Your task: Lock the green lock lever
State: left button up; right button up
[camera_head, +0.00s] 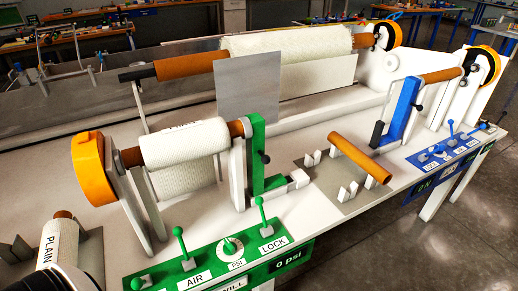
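The green lock lever (262,212) stands on the green control panel (208,258) at the front of the bench, above a LOCK label. It has a thin stem with a round green knob and leans slightly left, close to upright. A green AIR lever (183,245) is to its left, with a round PSI dial (231,247) between them. A display (288,262) below reads 0 psi. Behind the lock lever, a green upright (256,150) stands at the right end of a white fabric roll. Neither of my grippers shows in this view.
The white fabric roll (185,143) with an orange end wheel (92,168) stands behind the panel. A brown roller (358,157) lies across white supports to the right. A blue panel (445,152) with blue levers is farther right. A PLAIN roll (52,243) is lower left.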

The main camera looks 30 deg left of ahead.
aim_at(259, 200)
jog(key=u, duration=0.95)
